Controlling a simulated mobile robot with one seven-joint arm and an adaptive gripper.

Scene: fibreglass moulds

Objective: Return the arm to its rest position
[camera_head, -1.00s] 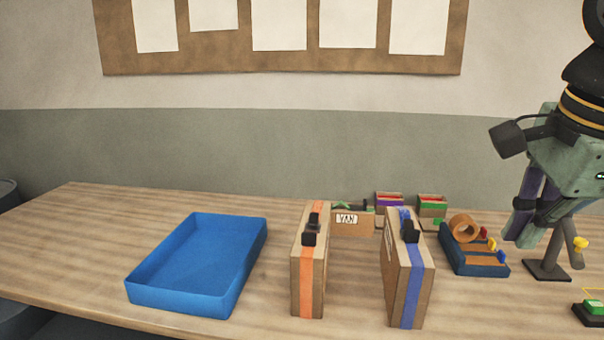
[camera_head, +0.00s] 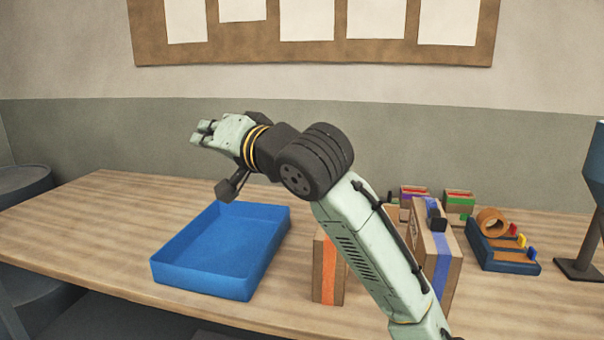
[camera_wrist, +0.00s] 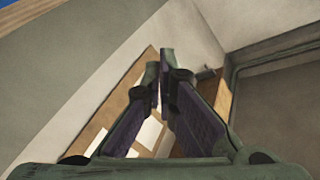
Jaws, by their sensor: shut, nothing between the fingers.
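My gripper (camera_head: 203,133) is up in the air above the far edge of the blue tray, pointing left, with my arm reaching up from the lower right. In the wrist view my gripper (camera_wrist: 159,70) has its two fingers brought together at the tips with nothing between them. Behind the fingers, that view shows wall, part of the pinboard (camera_wrist: 118,105) and a dark framed opening (camera_wrist: 285,95). The gripper touches nothing on the table.
An empty blue tray (camera_head: 170,274) sits on the wooden table (camera_head: 80,230). A box with an orange stripe (camera_head: 325,275) and one with a blue stripe (camera_head: 440,255) stand partly behind my arm. A tape dispenser (camera_head: 505,258) is further right. The table's left side is clear.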

